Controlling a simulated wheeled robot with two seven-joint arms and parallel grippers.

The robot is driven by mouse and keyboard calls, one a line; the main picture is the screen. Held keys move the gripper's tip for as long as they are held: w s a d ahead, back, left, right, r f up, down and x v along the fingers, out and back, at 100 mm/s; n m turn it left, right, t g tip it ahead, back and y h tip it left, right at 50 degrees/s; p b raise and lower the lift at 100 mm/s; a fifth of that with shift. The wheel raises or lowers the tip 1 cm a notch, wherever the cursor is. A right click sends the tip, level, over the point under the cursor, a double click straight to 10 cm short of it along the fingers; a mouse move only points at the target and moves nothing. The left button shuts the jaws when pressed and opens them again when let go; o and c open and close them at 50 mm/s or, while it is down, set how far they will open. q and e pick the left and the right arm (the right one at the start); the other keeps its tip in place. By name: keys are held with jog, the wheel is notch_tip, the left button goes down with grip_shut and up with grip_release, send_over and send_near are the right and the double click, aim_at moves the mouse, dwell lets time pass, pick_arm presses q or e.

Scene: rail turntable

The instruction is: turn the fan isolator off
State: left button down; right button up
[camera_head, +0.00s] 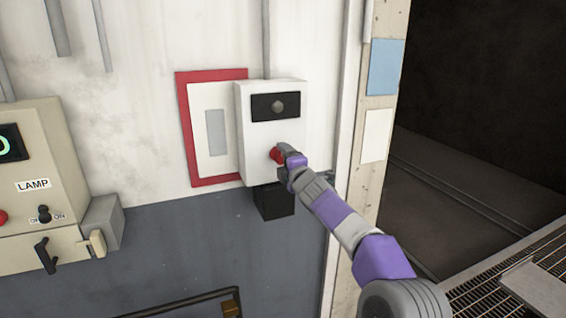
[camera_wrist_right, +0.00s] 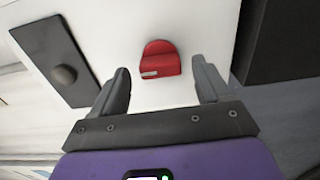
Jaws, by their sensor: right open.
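The isolator is a white box (camera_head: 258,150) on the wall, with a red rotary knob (camera_head: 276,155) low on its front and a dark panel with a round grey button (camera_head: 278,106) above. My right gripper (camera_head: 287,152) is at the knob and partly covers it in the head view. In the right wrist view the red knob (camera_wrist_right: 161,60) lies between and just beyond the open fingers (camera_wrist_right: 163,88), with a gap on both sides. A small pale mark shows on the knob's lower left. My left gripper is not in view.
A beige box labelled LAMP (camera_head: 35,170) with a switch and lever is at the left. A red-framed panel (camera_head: 185,130) sits behind the isolator. A dark block (camera_head: 274,202) is below it. At the right are a dark opening and a metal grating (camera_head: 500,285).

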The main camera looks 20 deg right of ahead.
jog(key=s+b, duration=0.3)
jog(key=s, duration=0.3)
jog(key=shift+s+a, duration=0.2)
jog(key=shift+s, duration=0.1)
